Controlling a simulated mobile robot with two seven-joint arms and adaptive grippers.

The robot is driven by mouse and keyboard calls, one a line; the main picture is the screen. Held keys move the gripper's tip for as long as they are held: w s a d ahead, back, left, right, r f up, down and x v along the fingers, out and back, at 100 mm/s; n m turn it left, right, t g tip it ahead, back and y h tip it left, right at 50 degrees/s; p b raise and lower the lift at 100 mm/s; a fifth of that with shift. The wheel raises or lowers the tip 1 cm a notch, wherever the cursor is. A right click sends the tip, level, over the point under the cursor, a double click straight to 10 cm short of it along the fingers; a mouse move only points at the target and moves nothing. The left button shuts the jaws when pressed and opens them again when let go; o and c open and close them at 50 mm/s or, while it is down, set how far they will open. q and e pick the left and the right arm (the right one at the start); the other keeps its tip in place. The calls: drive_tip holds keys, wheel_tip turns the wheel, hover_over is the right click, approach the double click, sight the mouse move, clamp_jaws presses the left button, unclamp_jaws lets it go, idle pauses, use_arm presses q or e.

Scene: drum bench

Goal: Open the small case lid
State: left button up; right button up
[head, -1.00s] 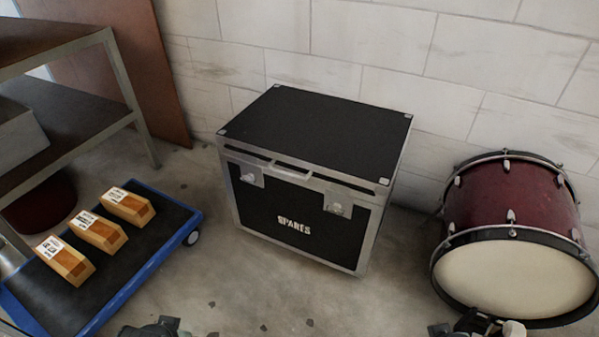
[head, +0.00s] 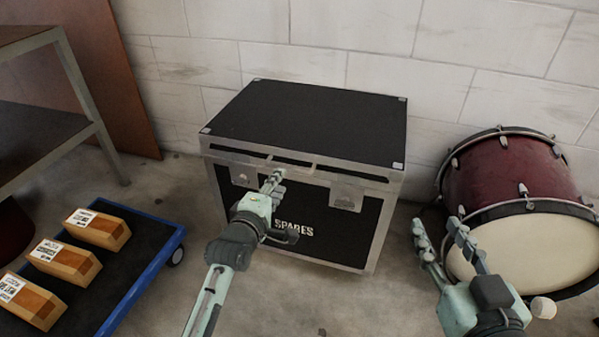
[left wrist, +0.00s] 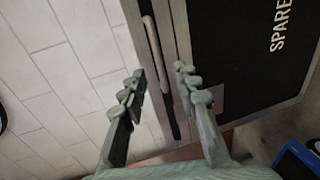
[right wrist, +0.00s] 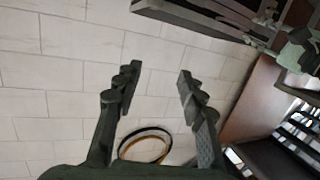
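The small case (head: 300,205) is black with silver edges and the word SPARES; it stands upright against the wall. Its black lid (head: 310,120) is shut. A pale bar handle (head: 291,161) runs along the upper front edge, with latch plates below it. In the left wrist view, the handle (left wrist: 154,45) lies ahead between the parted fingers; contact cannot be told. My right gripper (head: 437,228) is open and empty between the case and the drum.
A dark red drum (head: 505,185) lies at the right, behind my right gripper. A blue-edged dolly (head: 145,262) with several wooden blocks (head: 95,230) is at the left, beside a metal shelf (head: 45,130). The brick wall (head: 320,35) is close behind the case.

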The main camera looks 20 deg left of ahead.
sight(288, 170)
use_arm(q)
drive_tip(key=b+x, duration=0.1)
drive_tip(key=x, duration=0.5)
drive_tip(key=shift+w, duration=0.35)
drive_tip(key=shift+w+d+f, duration=0.1)
drive_tip(key=shift+w, duration=0.45)
use_arm(e)
wheel_tip(288, 170, up, 7)
drive_tip(key=s+a+t+y, duration=0.1)
drive_tip(key=a+t+y, duration=0.1)
drive_tip(key=t, duration=0.1)
drive_tip(key=shift+a+r, duration=0.15)
drive_tip(key=shift+a, duration=0.25)
use_arm(q)
clamp_jaws()
